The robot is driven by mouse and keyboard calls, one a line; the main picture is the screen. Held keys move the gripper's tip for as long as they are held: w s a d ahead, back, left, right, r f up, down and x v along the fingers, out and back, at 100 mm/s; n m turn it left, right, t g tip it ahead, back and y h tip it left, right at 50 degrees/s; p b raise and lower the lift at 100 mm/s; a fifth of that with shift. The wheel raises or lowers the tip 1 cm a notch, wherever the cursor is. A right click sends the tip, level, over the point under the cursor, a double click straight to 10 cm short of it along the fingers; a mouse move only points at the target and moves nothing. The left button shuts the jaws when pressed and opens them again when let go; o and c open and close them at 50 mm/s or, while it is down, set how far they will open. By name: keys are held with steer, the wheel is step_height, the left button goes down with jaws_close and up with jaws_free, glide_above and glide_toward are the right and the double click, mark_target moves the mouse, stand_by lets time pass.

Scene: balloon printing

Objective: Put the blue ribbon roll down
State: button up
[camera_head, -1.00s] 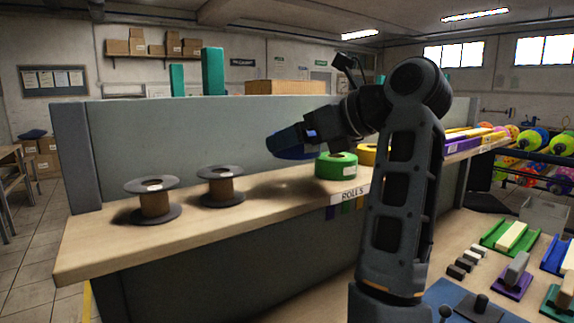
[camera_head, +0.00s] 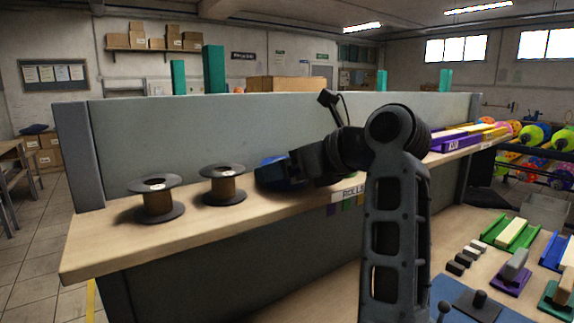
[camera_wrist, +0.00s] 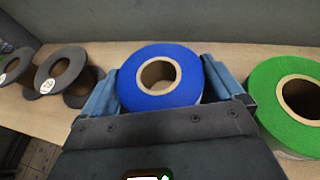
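The blue ribbon roll (camera_wrist: 160,78) sits between the two fingers of my gripper (camera_wrist: 162,88) in the wrist view, with both fingers close against its sides. Its round hole faces the camera. In the head view the blue roll (camera_head: 268,171) is partly hidden by my gripper (camera_head: 280,172). It is low at the shelf top (camera_head: 110,238), to the right of the dark spools. I cannot tell whether its underside touches the wood.
Two dark spools with brown cores, a nearer one (camera_head: 157,200) and another (camera_head: 223,186), stand to the left. A green roll (camera_wrist: 292,107) lies close on the right in the wrist view. A grey panel (camera_head: 230,130) backs the shelf.

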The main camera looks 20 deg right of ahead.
steer(key=shift+o, duration=0.5)
steer(key=shift+r, duration=0.15)
steer(key=v, duration=1.2)
steer(key=shift+b, duration=0.4)
